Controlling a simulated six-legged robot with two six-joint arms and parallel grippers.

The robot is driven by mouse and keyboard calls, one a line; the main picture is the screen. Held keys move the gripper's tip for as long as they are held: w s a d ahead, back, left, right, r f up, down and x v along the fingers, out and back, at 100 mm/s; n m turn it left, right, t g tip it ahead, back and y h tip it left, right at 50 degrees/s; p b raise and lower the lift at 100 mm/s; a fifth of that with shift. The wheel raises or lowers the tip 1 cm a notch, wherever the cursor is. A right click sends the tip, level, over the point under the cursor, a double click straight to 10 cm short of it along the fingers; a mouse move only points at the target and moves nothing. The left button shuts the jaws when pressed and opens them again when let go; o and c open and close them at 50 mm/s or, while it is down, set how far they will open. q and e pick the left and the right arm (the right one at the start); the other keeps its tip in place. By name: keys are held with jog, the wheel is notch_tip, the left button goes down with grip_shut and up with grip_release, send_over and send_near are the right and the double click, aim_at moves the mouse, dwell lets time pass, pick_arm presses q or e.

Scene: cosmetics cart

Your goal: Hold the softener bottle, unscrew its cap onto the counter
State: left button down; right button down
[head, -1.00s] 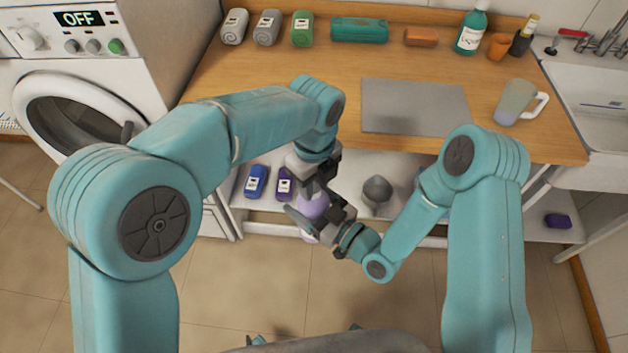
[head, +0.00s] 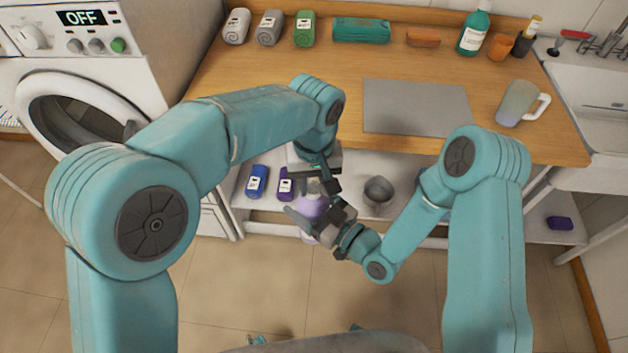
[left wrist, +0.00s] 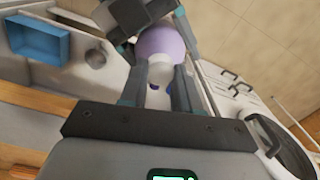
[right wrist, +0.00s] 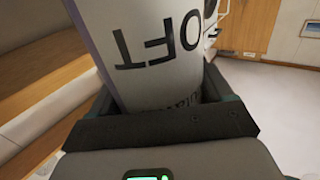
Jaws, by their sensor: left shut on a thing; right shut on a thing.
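The softener bottle (head: 312,207) is pale purple and white, held in front of the cart's lower shelf, below counter height. In the right wrist view its white label (right wrist: 160,60) shows upside-down letters. My right gripper (head: 322,217) is shut around the bottle's body. My left gripper (head: 318,181) is above it, shut on the cap at the bottle's top. In the left wrist view the pale cap (left wrist: 160,73) sits between the fingers against the purple shoulder (left wrist: 161,43). Whether cap and bottle are apart is unclear. The wooden counter (head: 270,90) lies beyond both grippers.
A grey board (head: 415,107) lies on the counter, with a mug (head: 516,104) to its right. Rolled towels and a green bottle (head: 473,33) line the back. The shelf below holds a blue pack (head: 257,181) and a grey cup (head: 379,190). The counter's left-middle is clear.

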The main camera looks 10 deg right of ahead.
pick_arm(q)
jog(key=n, duration=0.6)
jog(key=shift+w+r, duration=0.15)
jog(key=shift+w, duration=0.05)
jog(key=shift+r, duration=0.15)
jog(key=shift+s+r, duration=0.1)
jog(key=shift+r, duration=0.8)
